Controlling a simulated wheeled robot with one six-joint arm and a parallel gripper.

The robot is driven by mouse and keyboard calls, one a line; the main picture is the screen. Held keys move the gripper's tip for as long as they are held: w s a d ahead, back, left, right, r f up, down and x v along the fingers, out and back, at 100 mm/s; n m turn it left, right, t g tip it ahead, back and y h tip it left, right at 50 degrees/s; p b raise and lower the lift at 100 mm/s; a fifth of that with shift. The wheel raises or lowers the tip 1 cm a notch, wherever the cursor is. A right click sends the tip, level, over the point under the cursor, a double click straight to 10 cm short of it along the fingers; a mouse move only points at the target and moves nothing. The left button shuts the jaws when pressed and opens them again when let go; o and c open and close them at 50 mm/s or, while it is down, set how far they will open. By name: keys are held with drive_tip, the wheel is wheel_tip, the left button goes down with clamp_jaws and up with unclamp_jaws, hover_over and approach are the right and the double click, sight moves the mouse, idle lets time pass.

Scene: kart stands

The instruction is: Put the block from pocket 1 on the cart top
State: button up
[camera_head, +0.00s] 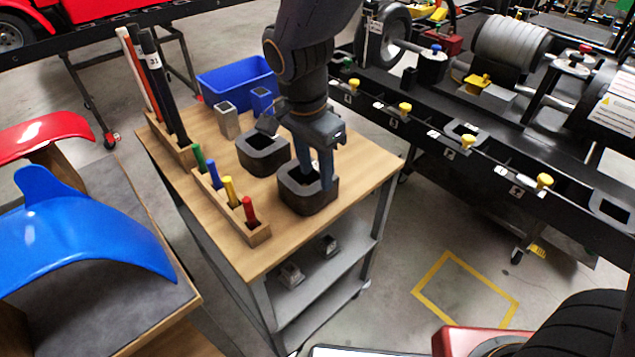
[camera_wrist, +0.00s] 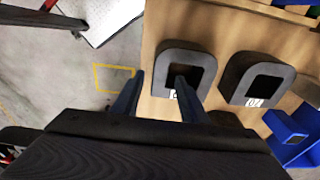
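Two dark rounded pockets stand on the wooden cart top (camera_head: 360,165). The one nearer the front edge (camera_head: 309,201) also shows in the wrist view (camera_wrist: 165,75); the other (camera_head: 262,163) is beside it (camera_wrist: 238,70). Both have pale labels, too small to read surely. My gripper (camera_head: 315,182) points down at the nearer pocket, fingers apart. In the wrist view (camera_wrist: 159,78) one finger overlaps the pocket opening and the other is left of the pocket, with nothing visibly held. The openings look dark; I cannot make out a block inside.
A grey hollow block (camera_head: 227,121), a blue hollow holder (camera_head: 261,101) and a blue bin (camera_head: 236,80) stand behind the pockets. A wooden rack (camera_head: 232,216) with coloured handles lines the left edge. A black kart stand (camera_head: 430,130) is at right. The cart top's right side is bare.

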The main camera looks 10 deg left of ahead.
wheel_tip(320, 180, up, 7)
drive_tip(key=s+d+f+n, duration=0.1)
drive_tip(key=d+f+n, duration=0.1)
drive_tip(key=d, duration=0.6)
drive_tip(key=s+d+f+n, duration=0.2)
drive_tip(key=d+f+n, duration=0.1)
drive_tip(key=d, duration=0.6)
drive_tip(key=s+d+f+n, duration=0.1)
drive_tip(key=d+f+n, duration=0.2)
drive_tip(key=d, duration=0.6)
drive_tip(key=shift+s+f+y+b, duration=0.35)
drive_tip(key=shift+s+y+b, duration=0.05)
drive_tip(key=shift+b, duration=0.05)
